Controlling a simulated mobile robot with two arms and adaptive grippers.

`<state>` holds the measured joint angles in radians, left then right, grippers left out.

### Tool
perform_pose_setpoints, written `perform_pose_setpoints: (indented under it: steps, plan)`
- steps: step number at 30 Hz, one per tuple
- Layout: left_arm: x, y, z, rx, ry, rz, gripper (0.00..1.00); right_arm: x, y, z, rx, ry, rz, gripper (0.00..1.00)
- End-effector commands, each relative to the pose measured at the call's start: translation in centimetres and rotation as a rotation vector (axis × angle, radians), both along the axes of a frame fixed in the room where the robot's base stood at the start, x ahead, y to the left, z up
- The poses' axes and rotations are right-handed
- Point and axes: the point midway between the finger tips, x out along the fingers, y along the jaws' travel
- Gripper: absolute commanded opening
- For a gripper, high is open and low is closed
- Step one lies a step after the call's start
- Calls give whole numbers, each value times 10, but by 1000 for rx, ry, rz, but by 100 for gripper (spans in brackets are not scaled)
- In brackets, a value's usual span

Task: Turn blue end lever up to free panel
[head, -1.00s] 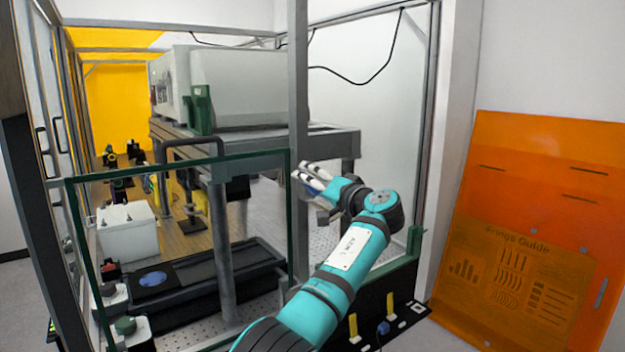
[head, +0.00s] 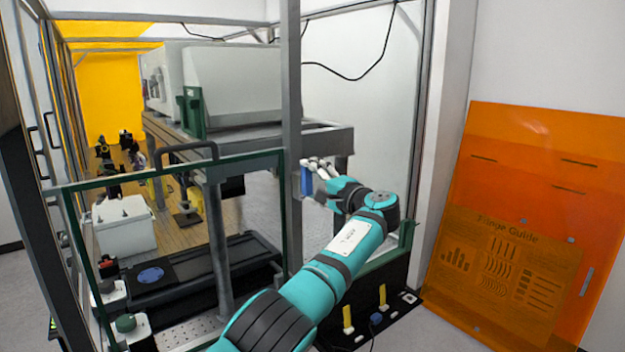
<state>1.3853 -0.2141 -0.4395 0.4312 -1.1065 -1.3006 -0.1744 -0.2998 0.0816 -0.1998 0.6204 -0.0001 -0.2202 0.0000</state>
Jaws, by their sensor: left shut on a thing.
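The blue end lever (head: 306,181) shows as a small upright blue piece beside the grey frame post, right of the panel. My left gripper (head: 316,170) is at the lever, shut on it, with its light fingers around its upper right side. The fingers hide part of the lever and its pivot. The clear panel with a dark green frame (head: 283,205) stands upright left of the post, with a dark handle (head: 187,152) on its top edge. My right gripper is not in view.
The grey post (head: 291,120) stands close to my gripper. Behind it is a grey table (head: 325,139) bearing a large white housing (head: 235,85). An orange sheet (head: 535,170) leans at the right. Yellow pegs (head: 383,294) stand low in front of the frame.

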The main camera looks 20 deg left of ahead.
Motion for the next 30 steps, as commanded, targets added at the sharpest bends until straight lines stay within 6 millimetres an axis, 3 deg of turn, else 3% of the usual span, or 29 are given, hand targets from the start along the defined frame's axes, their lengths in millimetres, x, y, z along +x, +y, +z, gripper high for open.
perform_pose_setpoints:
  steps: [15, 16, 21, 30]
  plan:
    - [1, -1, 2, 14, 12, -3, 40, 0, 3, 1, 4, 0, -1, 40]
    - [1, -1, 2, 14, 12, -3, 73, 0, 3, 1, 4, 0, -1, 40]
    - [1, -1, 2, 14, 12, -2, 95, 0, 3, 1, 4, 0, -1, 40]
    - [0, -1, 0, 13, 14, -1, 98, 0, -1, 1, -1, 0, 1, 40]
